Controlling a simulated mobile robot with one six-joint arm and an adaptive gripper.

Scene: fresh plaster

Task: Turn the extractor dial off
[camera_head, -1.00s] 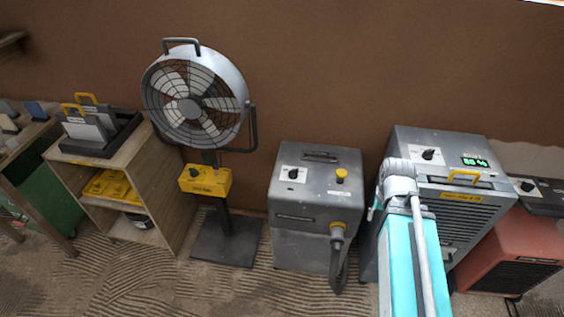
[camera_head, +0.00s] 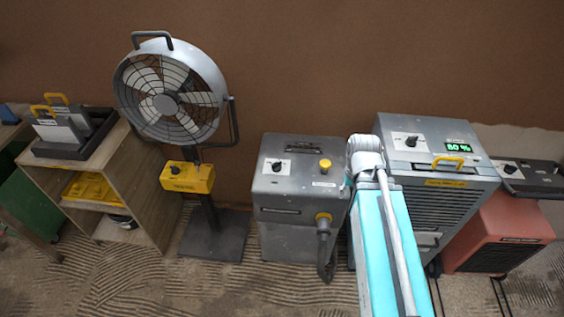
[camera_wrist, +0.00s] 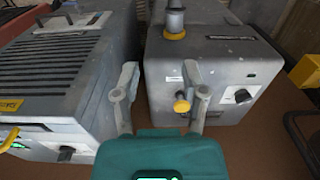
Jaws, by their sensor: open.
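The extractor looks to be the grey metal box (camera_head: 329,184) with a hose in front, left of my arm in the head view. Its black dial (camera_head: 277,167) sits on a white plate at the top left, and a yellow knob (camera_head: 325,164) is at the top right. In the wrist view the box is at the right, with the dial (camera_wrist: 241,96) and the yellow knob (camera_wrist: 182,103). The dial's setting is too small to read. My gripper (camera_wrist: 160,75) is open and empty; its right finger overlaps the box near the yellow knob, left of the dial. In the head view the gripper is hidden.
A fan (camera_head: 168,98) on a stand with a yellow control box (camera_head: 187,177) is left of the extractor. A larger grey unit with a green display (camera_head: 459,147) and its own dial (camera_head: 411,141) is right of my arm. A red unit (camera_head: 503,236) and a wooden shelf (camera_head: 151,190) flank these.

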